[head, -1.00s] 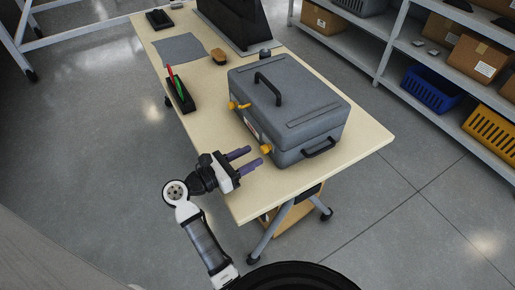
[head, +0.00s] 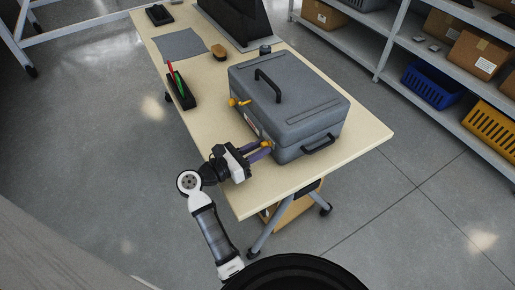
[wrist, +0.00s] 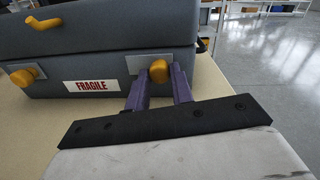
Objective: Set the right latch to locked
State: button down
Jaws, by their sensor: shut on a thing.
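The grey case (head: 300,110) stands closed on the table, with a black handle on its lid. Its right latch (wrist: 159,71) is a yellow knob on a light metal plate on the front face. My gripper (head: 262,150) is at this latch, its purple fingers on either side of the knob and shut on it. The fingers hide part of the latch in the head view. The left latch (wrist: 23,77) is a yellow knob on a similar plate. A yellow lever (wrist: 44,23) sits on the lid above it.
A FRAGILE label (wrist: 91,86) lies between the latches. Shelves with boxes stand at right.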

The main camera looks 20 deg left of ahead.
aim_at(265, 134)
jog(key=shift+a, duration=0.1)
jog(key=shift+w+a+f+b, duration=0.15)
jog(key=shift+w+a+b, duration=0.1)
jog(key=shift+b, duration=0.25)
jog(key=shift+w+a+b, duration=0.55)
jog(key=shift+a+b, duration=0.2)
jog(key=shift+w+a, duration=0.2)
jog(key=shift+a, duration=0.05)
jog(key=shift+r, duration=0.25)
jog(key=shift+a, duration=0.1)
jog(key=c, duration=1.2)
grip_release()
